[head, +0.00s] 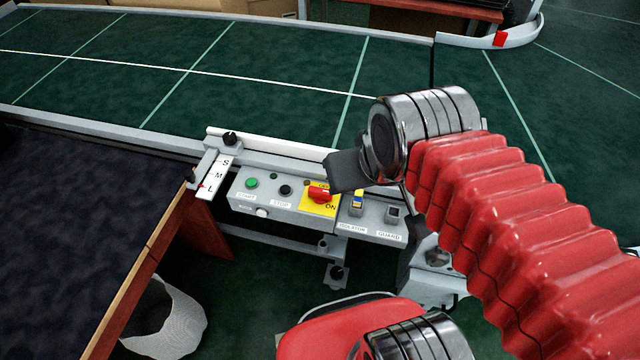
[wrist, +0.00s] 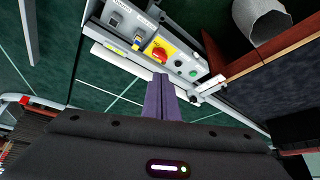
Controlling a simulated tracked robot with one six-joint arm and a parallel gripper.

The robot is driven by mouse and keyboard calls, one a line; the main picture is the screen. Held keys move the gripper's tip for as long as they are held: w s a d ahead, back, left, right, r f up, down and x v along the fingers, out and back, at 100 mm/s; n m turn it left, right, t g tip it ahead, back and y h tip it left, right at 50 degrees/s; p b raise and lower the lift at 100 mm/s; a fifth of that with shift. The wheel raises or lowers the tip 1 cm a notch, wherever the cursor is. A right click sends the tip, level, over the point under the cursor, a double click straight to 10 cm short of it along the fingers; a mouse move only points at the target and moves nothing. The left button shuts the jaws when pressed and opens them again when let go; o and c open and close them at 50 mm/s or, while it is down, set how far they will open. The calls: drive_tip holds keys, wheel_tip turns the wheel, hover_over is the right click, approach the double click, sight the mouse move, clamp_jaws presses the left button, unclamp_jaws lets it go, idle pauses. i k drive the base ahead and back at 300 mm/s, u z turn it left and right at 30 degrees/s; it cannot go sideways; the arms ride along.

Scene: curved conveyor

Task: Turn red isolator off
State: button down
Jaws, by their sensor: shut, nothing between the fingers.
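The red isolator (head: 319,194) is a red rotary knob on a yellow plate, set in a grey control panel (head: 245,206). An "ON" label shows at the plate's lower right. The isolator also shows in the wrist view (wrist: 159,54), upside down. My gripper (head: 335,171) is just above and to the right of the knob in the head view, partly covering the panel's top edge. In the wrist view my gripper (wrist: 164,80) is shut, its fingers together and empty, with tips just below the knob in the picture. I cannot tell whether it touches the knob.
The panel also has a green start button (head: 252,183), a black stop button (head: 285,190), a blue-and-yellow switch (head: 357,203) and a guard socket (head: 394,213). The green conveyor (head: 200,75) runs behind. A dark-topped table (head: 70,220) stands at left, above a white bin (head: 165,318).

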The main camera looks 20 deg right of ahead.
sight(320, 195)
drive_tip(key=u, duration=0.1)
drive_tip(key=k, duration=0.85)
drive_tip(key=u, duration=0.6)
drive_tip(key=i, duration=1)
drive_tip(key=u, duration=0.05)
